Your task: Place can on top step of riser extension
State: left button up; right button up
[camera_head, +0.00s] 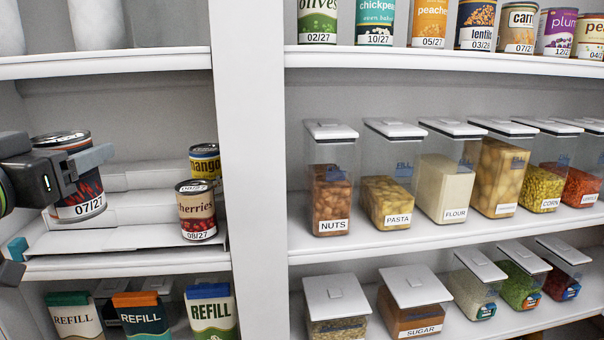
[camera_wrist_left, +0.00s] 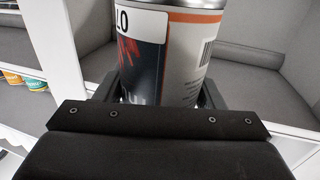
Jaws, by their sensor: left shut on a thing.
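My left gripper (camera_head: 82,165) is shut around a can with a dark label, red marks and a 07/27 tag (camera_head: 80,205). The can is upright at the left of the riser. In the left wrist view the held can (camera_wrist_left: 165,58) stands between the fingers (camera_wrist_left: 160,92), its top cut off by the frame. The white stepped riser (camera_head: 135,208) sits on the left middle shelf, its left part hidden by the can and gripper. A cherries can (camera_head: 197,212) stands on its low front step, and a mango can (camera_head: 205,162) stands behind on a higher step. I cannot tell whether the held can touches a step.
A white upright post (camera_head: 250,150) bounds the left bay on the right. The shelf above (camera_head: 110,62) limits headroom. Refill packs (camera_head: 140,315) stand below. Clear food containers (camera_head: 330,190) fill the right bay. The riser's upper steps have bare room left of the mango can.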

aim_at(96, 187)
pick_arm(q)
jog(key=shift+d+f+m+h, duration=0.2)
jog(key=shift+f+m+h, duration=0.1)
jog(key=shift+f, duration=0.55)
jog(key=shift+w+d+f+h, duration=0.15)
jog(key=shift+w+f+h, duration=0.15)
jog(key=shift+f, duration=0.2)
jog(key=shift+w+d+f, duration=0.15)
jog(key=shift+d+f, duration=0.05)
jog(key=shift+w+d+f+m+h, duration=0.1)
jog(key=shift+w+f+m+h, duration=0.1)
jog(key=shift+f+h, duration=0.25)
jog(key=shift+w+d+f+m+h, duration=0.1)
jog(key=shift+f+m+h, duration=0.15)
jog(key=shift+f, duration=0.25)
jog(key=s+d+f+m+h, duration=0.1)
jog(key=d+f+h, duration=0.1)
jog(key=f, duration=0.8)
jog(key=s+d+f+m+g+h, duration=0.1)
jog(key=d+f, duration=0.4)
jog(key=f, duration=0.6)
jog(key=s+d+f+m+g+h, duration=0.1)
jog(key=s+d+f+m+h, duration=0.1)
jog(key=f, duration=0.8)
jog(key=shift+s+d+f+h, duration=0.4)
jog(key=shift+s+d+h, duration=0.2)
jog(key=shift+d, duration=0.65)
